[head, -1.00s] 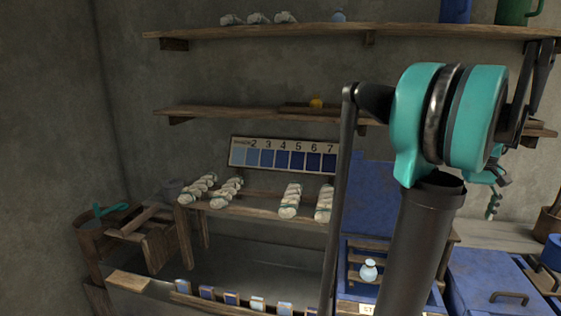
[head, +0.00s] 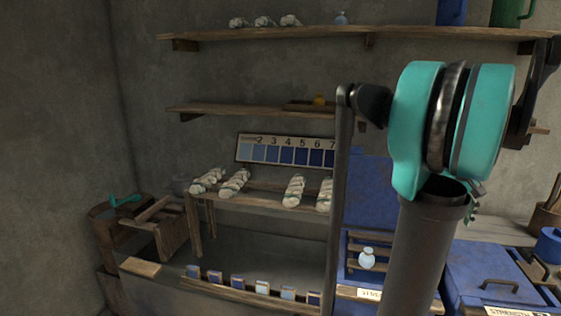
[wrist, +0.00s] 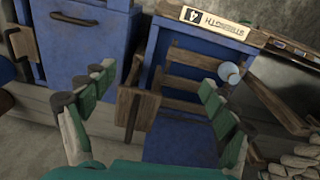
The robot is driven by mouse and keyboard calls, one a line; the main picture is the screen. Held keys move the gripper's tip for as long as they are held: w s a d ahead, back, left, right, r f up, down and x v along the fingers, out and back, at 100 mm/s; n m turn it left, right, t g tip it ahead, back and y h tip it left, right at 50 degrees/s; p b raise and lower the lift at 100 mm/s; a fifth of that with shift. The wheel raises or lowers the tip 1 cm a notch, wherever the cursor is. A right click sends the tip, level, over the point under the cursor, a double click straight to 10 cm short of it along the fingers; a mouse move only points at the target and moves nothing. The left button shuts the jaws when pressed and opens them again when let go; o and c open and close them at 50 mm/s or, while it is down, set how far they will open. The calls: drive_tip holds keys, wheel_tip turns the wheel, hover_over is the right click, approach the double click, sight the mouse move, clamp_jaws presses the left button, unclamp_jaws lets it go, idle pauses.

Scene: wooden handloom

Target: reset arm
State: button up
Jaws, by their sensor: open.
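My gripper (wrist: 157,77) is open and empty in the wrist view, its two green fingers spread wide apart. Beyond the fingers is an open blue cabinet (wrist: 178,140) with wooden slats and a small pale blue bottle (wrist: 230,73). In the head view my arm stands tall at the right, and its teal joint hides part of the wall and shelves. Only a small bit of the gripper end shows behind the arm there.
Two wall shelves (head: 230,110) run behind the arm. Pale twisted skeins (head: 294,191) lie on a lower rack beneath a numbered blue shade chart (head: 287,151). Blue chests (head: 490,262) stand at right, a wooden bucket (head: 112,222) at left. The small bottle (head: 367,258) stands near the arm.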

drive_tip(key=w+a+f+n+t, duration=0.15)
drive_tip(key=a+f, duration=0.45)
drive_tip(key=a, duration=0.6)
drive_tip(key=s+a+f, duration=0.2)
drive_tip(key=a+f, duration=0.2)
drive_tip(key=a, duration=0.3)
drive_tip(key=s+a+f+n+t, duration=0.1)
drive_tip(key=s+a+f, duration=0.2)
drive_tip(key=a, duration=0.4)
drive_tip(key=s+a+f+t, duration=0.1)
drive_tip(key=s+a+f, duration=0.2)
drive_tip(key=a+f, duration=0.3)
drive_tip(key=shift+s+a, duration=0.15)
drive_tip(key=shift+a, duration=0.95)
drive_tip(key=shift+n, duration=0.25)
